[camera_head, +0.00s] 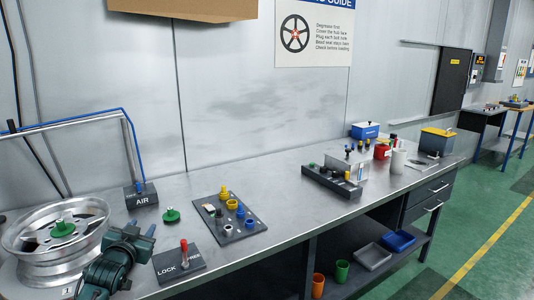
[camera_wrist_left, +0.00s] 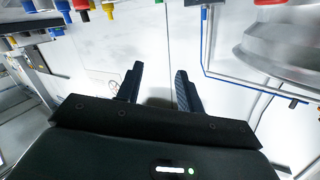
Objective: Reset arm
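My left gripper (camera_head: 141,230) is above the left part of the metal bench, between the wheel rim and the lock panel. In the left wrist view its two dark fingers (camera_wrist_left: 159,82) are apart, with nothing between them. The silver wheel rim (camera_head: 88,243) lies on the bench at far left with a green part (camera_head: 63,228) at its centre; the rim also shows at upper right of the left wrist view (camera_wrist_left: 285,45). A loose green knob (camera_head: 171,215) is on the bench behind my gripper. My right gripper is not in view.
A lock panel (camera_head: 168,262) with a red lever stands right of my gripper. A grey board (camera_head: 250,225) holds yellow and blue parts. An AIR block (camera_head: 147,197) and blue pipe (camera_head: 80,117) are behind. A dark rack (camera_head: 331,183) is farther right.

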